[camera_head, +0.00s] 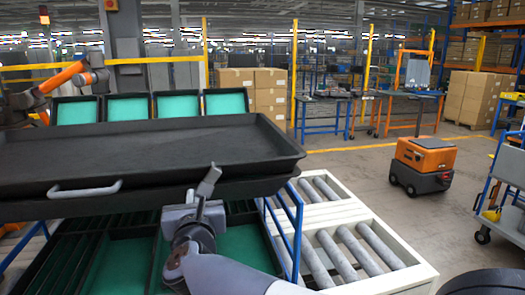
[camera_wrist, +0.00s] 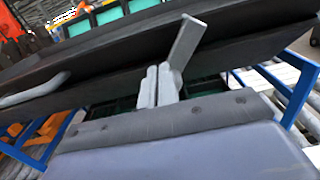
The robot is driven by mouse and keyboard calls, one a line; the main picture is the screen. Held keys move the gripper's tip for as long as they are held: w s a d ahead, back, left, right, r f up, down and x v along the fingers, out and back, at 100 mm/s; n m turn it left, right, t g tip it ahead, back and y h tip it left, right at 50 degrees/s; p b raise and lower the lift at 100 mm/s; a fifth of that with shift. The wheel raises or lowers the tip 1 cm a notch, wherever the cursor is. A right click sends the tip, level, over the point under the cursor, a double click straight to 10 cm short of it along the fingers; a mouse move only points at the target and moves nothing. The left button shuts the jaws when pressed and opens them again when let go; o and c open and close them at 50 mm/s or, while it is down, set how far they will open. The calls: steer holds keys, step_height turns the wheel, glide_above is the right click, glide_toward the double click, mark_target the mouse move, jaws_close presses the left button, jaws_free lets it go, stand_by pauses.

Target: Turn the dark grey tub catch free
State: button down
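The dark grey tub (camera_head: 150,146) is a wide, shallow tray that sits on top of a rack, with a pale handle (camera_head: 85,190) on its near side. It also fills the upper part of the wrist view (camera_wrist: 110,50). The catch, a light grey flat lever (camera_head: 209,180), stands at the tub's near side and leans up to the right; it also shows in the wrist view (camera_wrist: 188,40). My gripper (camera_head: 203,205) is at the lever's lower end. Its fingers (camera_wrist: 158,86) are close together and look shut on the lever, whose base they hide.
Green-lined trays (camera_head: 128,107) stand behind the tub, and more lie in the rack below. A roller conveyor (camera_head: 335,240) is at right. An orange mobile robot (camera_head: 424,160) stands on open floor further right, near a blue cart (camera_head: 500,195).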

steer(key=shift+w+d+f+b, duration=0.1)
steer(key=shift+d+b, duration=0.3)
steer(key=shift+b, duration=0.3)
steer(key=shift+w+d+f+b, duration=0.1)
steer(key=shift+d+b, duration=0.3)
steer(key=shift+b, duration=0.3)
steer(key=shift+r, duration=0.15)
steer(key=v, duration=0.6)
steer(key=shift+r, duration=0.25)
steer(key=shift+d, duration=0.1)
stand_by(0.3)
